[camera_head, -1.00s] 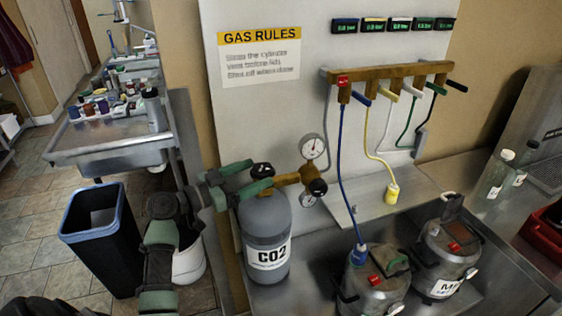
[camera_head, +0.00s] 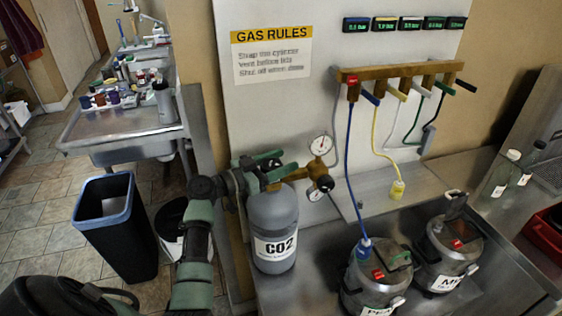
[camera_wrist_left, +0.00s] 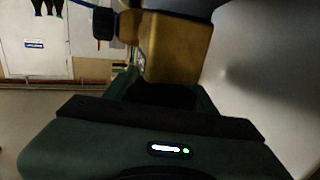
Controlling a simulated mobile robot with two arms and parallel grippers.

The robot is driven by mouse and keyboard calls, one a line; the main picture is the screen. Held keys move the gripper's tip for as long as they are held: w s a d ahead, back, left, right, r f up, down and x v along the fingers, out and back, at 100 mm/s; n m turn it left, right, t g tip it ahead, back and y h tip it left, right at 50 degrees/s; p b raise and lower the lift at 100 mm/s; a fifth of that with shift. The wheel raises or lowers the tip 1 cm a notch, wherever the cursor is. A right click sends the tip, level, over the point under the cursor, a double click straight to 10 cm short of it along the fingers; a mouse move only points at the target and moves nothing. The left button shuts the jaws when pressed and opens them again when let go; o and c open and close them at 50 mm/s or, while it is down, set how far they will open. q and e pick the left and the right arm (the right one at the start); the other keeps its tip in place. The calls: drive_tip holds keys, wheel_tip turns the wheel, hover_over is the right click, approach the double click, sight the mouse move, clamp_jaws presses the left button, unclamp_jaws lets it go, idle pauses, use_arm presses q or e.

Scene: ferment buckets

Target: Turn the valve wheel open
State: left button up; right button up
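The grey CO2 cylinder (camera_head: 272,222) stands upright on the steel bench, with a brass valve and regulator (camera_head: 315,174) at its top right. My left gripper (camera_head: 276,164) is at the cylinder top, its two green fingers on either side of the spot where the black valve wheel sits. The wheel is mostly hidden by the fingers, and I cannot tell whether they touch it. In the left wrist view a brass block (camera_wrist_left: 175,45) is close up just beyond the dark gripper parts. My right gripper is not in view.
Two round gauges are on the regulator; the upper one (camera_head: 321,144) shows clearly. Two metal kegs (camera_head: 375,280) stand right of the cylinder. A brass manifold (camera_head: 395,73) with coloured hoses is on the wall panel. A black bin (camera_head: 115,225) stands on the floor at left.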

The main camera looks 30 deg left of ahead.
use_arm(q)
drive_tip(key=shift+f+n+y+b, duration=0.15)
drive_tip(key=shift+n+y+b, duration=0.25)
drive_tip(key=shift+y, duration=0.2)
drive_tip(key=n+y, duration=0.1)
drive_tip(key=t+y, duration=0.1)
drive_tip(key=shift+a+n+y+b, duration=0.25)
drive_tip(key=shift+n+y+b, duration=0.05)
drive_tip(key=shift+n, duration=0.1)
drive_tip(key=y, duration=0.1)
drive_tip(key=n+y, duration=0.1)
drive_tip(key=shift+w+a+r+n+t+y+p, duration=0.1)
drive_tip(key=shift+a+r+n+t+y+p, duration=0.2)
drive_tip(key=shift+n+y+p, duration=0.1)
drive_tip(key=shift+a+f+n+y+p, duration=0.15)
drive_tip(key=shift+n+y+p, duration=0.4)
drive_tip(key=shift+y, duration=0.45)
drive_tip(key=shift+a+n+y, duration=0.1)
drive_tip(key=shift+n+y, duration=0.15)
drive_tip(key=shift+y, duration=0.05)
drive_tip(key=o, duration=1.4)
